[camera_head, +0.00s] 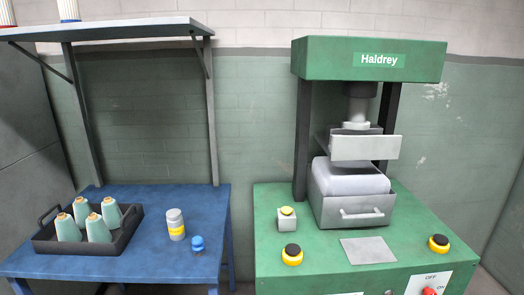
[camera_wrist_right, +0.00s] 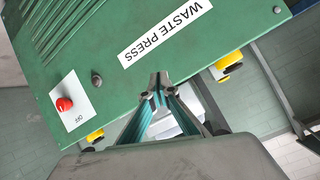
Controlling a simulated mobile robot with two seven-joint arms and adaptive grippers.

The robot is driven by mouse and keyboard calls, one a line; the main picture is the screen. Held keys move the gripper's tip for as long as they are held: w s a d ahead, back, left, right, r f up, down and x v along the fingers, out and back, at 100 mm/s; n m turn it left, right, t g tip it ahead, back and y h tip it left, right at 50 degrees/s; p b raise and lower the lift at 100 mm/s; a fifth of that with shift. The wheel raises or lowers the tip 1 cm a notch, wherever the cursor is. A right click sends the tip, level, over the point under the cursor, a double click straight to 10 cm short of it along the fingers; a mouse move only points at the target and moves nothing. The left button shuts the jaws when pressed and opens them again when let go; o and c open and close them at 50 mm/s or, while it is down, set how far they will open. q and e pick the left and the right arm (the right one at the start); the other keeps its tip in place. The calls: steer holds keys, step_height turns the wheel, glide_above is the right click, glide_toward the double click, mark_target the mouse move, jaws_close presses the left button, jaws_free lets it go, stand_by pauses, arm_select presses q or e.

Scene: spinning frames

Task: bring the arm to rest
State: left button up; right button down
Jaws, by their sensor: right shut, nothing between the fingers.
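My right gripper (camera_wrist_right: 159,82) shows in the right wrist view, shut with nothing between its fingers. It points at the green front panel of the waste press (camera_wrist_right: 110,55), and the gap between the two cannot be judged. No part of either arm shows in the head view, and my left gripper is in neither view. In the head view the green press (camera_head: 370,62), labelled Haldrey, stands at the right with its plate above a grey drawer (camera_head: 355,214) that holds a white block.
A blue table (camera_head: 130,262) stands at the left with a dark tray (camera_head: 120,240) of several green cones, a grey canister (camera_head: 175,224) and a small blue object (camera_head: 198,244). A shelf (camera_head: 110,27) stands above it.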

steer(key=s+d+r+n+g+h, duration=0.1)
steer(key=s+d+n+g+h, duration=0.2)
steer(key=s, duration=0.5)
steer(key=s+d+r+n, duration=0.1)
steer(key=s+d+n, duration=0.25)
steer(key=s, duration=0.45)
steer(key=s+d+r+n+g+h, duration=0.25)
steer(key=s+n, duration=0.25)
steer(key=s, duration=0.3)
steer(key=w+a+f+m+t+y, duration=0.1)
steer(key=a+f+m+t+y, duration=0.2)
steer(key=a+f+y, duration=0.5)
steer(key=a+f+t, duration=0.1)
steer(key=a+f, duration=0.5)
steer(key=a, duration=0.1)
steer(key=shift+w+a+f, duration=0.3)
steer(key=shift+w+f, duration=0.05)
